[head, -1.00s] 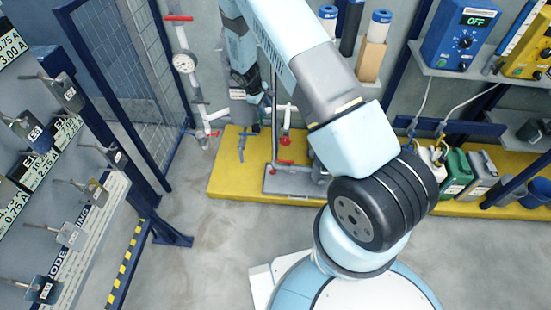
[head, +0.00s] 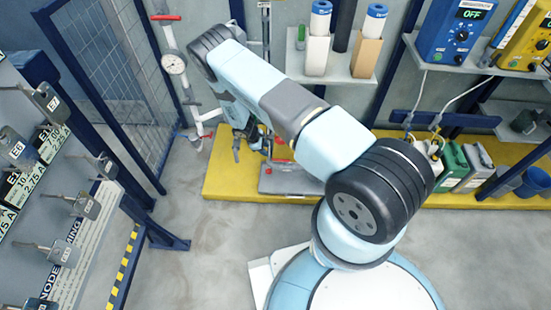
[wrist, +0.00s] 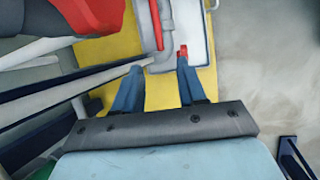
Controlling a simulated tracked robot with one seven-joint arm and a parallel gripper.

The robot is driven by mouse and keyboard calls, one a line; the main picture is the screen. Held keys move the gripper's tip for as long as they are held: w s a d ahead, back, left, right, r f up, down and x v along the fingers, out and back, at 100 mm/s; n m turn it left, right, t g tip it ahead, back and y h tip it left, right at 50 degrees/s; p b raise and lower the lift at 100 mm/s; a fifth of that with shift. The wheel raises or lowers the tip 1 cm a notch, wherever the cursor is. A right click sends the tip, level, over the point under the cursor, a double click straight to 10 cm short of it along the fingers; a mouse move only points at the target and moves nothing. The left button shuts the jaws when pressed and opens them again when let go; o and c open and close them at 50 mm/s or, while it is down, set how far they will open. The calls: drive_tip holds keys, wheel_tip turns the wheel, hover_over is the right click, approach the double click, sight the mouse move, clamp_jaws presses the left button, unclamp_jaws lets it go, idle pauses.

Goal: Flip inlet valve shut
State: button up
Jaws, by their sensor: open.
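Several red valve handles show on the pipework, and I cannot tell which is the inlet valve. In the head view one red handle (head: 166,17) is at the upper left above a round gauge, and another red handle (head: 201,136) is lower on the white pipe. My gripper (head: 250,147) points down, open, over the yellow platform, partly hiding the pipes behind it. In the wrist view my gripper (wrist: 160,67) has its two blue fingers apart with nothing visible between them. A red bar (wrist: 157,28) lies just beyond the fingertips, and a small red piece (wrist: 183,50) is by the right fingertip.
The yellow platform (head: 225,180) carries a grey tray (head: 290,180) and, farther right, several jugs. A round gauge (head: 174,63) is on the pipe at left. The floor in front is clear.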

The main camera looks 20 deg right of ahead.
sight(281, 160)
drive_tip(key=x, duration=1.1)
drive_tip(key=shift+d+f, duration=0.1)
drive_tip(key=shift+f, duration=0.2)
clamp_jaws()
